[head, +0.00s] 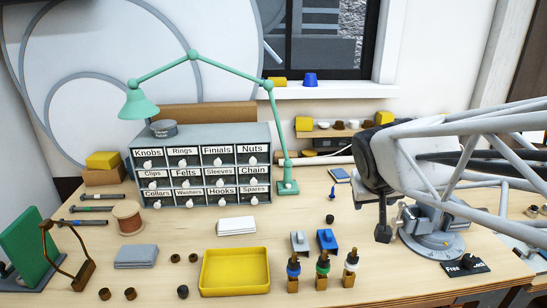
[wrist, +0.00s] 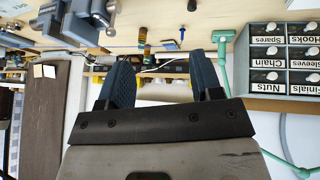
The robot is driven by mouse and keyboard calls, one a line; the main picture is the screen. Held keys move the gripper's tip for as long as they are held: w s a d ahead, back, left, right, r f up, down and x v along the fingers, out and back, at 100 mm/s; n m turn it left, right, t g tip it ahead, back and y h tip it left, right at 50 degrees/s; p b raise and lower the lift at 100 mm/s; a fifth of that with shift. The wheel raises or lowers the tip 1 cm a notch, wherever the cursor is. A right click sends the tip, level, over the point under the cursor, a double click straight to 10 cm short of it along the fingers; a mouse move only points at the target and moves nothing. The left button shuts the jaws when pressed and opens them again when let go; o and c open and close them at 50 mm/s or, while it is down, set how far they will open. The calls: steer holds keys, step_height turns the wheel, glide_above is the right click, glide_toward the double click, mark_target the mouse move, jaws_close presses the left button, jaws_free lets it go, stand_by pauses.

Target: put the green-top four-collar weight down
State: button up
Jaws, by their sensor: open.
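In the head view a small upright piece with a green band below a dark top (head: 322,267) stands on the wooden table at the front, in the middle of a row of three. It looks like the green-top weight, but its collars are too small to count. My gripper (head: 390,228) is open, apart from it, to its right and farther back, above the table. In the wrist view the two dark fingers of my gripper (wrist: 172,62) are spread with nothing held between them.
A blue-banded piece (head: 293,268) and a light-banded piece (head: 350,266) flank the green one closely. A yellow tray (head: 234,290) lies to the left. The labelled drawer cabinet (head: 200,135), green lamp (head: 288,187) and grey vise (head: 432,232) stand behind or right.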

steer(key=s+a+f+g+y, duration=0.1)
steer(key=s+a+f, duration=0.1)
steer(key=s, duration=0.5)
steer(key=s+a+f+g+y, duration=0.1)
steer(key=s+a+f+g, duration=0.1)
steer(key=s+a, duration=0.3)
steer(key=s+f, duration=0.1)
steer(key=s, duration=0.2)
steer(key=shift+n+y, duration=0.3)
